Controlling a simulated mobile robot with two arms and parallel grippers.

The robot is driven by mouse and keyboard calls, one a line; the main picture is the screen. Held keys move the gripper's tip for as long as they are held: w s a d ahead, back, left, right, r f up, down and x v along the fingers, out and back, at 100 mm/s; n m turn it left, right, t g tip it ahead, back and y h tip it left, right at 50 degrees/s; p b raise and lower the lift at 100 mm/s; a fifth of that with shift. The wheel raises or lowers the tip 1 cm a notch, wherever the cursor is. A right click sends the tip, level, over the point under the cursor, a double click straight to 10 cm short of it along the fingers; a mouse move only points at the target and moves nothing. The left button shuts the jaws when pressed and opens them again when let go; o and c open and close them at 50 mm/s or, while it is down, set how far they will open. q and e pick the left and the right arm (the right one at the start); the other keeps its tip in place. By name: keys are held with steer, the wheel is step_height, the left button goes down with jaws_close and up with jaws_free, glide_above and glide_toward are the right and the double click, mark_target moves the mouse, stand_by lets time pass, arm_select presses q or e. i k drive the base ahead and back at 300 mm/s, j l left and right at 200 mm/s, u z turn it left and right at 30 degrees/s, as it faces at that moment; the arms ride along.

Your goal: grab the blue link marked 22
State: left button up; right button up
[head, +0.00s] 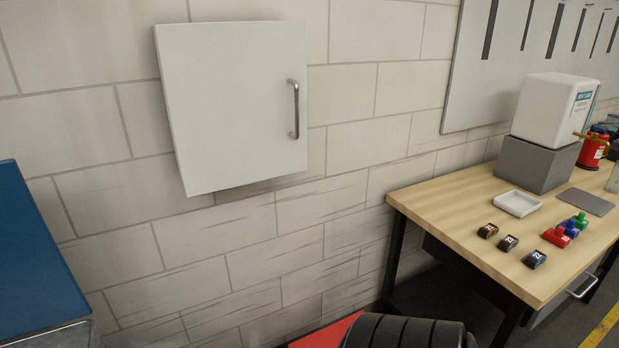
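A small dark-blue link (535,259) with a white mark on top sits on the wooden table (440,217) near its front edge, at the right in the head view. The mark is too small to read surely as 22. Two similar links stand in a row behind it to the left: a brown and black one (488,230) and a grey and black one (508,243). All three stand apart from each other. Neither of my grippers is in view.
Red (556,237), blue and green pieces stand right of the links. A white tray (517,203), a grey block (536,164) with a white dispenser (552,110) and a grey pad (585,202) are behind. A white cabinet (232,105) hangs on the wall.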

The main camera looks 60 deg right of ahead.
mark_target(533, 260)
steer(key=z, duration=3.55)
steer(key=i+l+u, duration=0.3)
steer(key=i+j, duration=0.1)
steer(key=i, duration=0.05)
